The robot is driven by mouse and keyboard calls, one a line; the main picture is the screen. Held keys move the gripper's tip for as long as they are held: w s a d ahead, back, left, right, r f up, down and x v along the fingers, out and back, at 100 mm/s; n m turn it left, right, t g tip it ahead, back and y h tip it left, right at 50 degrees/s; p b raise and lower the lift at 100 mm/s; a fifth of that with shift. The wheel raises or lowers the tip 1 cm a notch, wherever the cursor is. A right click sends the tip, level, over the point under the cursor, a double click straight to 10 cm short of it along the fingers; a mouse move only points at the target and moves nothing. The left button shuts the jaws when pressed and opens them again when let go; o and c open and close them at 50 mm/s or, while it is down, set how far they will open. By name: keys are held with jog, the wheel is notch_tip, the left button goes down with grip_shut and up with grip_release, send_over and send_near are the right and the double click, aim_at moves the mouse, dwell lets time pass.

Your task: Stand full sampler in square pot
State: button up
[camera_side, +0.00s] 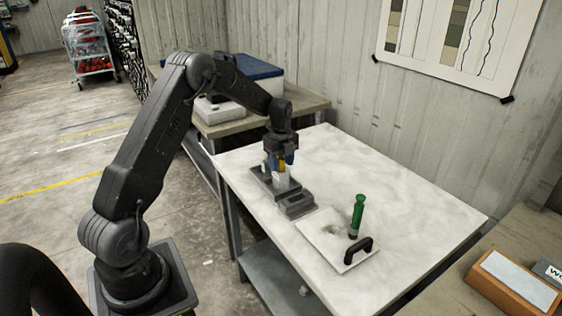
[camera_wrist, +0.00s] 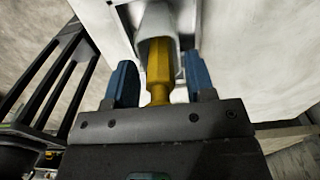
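My gripper (camera_side: 280,158) points down over a grey holder (camera_side: 296,204) on the white table. It also shows in the wrist view (camera_wrist: 160,84), with two blue fingers apart. A yellow sampler (camera_wrist: 159,70) stands between them, with gaps on both sides. Its far end is inside a light grey, open-topped pot (camera_wrist: 187,22), which also shows under the gripper in the side view (camera_side: 281,183). A green sampler (camera_side: 357,215) stands upright on a white plate, apart from my gripper. I cannot tell which sampler is full; the pot's inside is hidden.
The table (camera_side: 420,205) is clear to the right and behind. A bench with a blue-lidded box (camera_side: 252,67) stands behind the arm.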

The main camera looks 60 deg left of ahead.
notch_tip(320, 180, up, 12)
jog(key=shift+f, duration=0.1)
jog(key=shift+d+r, duration=0.15)
jog(key=shift+r, duration=0.2)
jog(key=s+d+r+n+t, duration=0.1)
jog(key=s+d+r+n, duration=0.4)
jog(key=d, duration=0.3)
jog(key=s+d+r+n+t, duration=0.2)
jog(key=s+d+r+n, duration=0.3)
jog(key=d, duration=0.4)
jog(key=s+d+f+n+t, duration=0.1)
jog(key=s+d+n, duration=0.3)
jog(key=s, duration=0.4)
jog(key=s+d+f+n+t, duration=0.1)
jog(key=s+d+n, duration=0.3)
jog(key=s, duration=0.4)
jog(key=shift+s+d+f+t, duration=0.15)
jog(key=shift+s+d+t, duration=0.15)
jog(key=shift+s+d, duration=0.15)
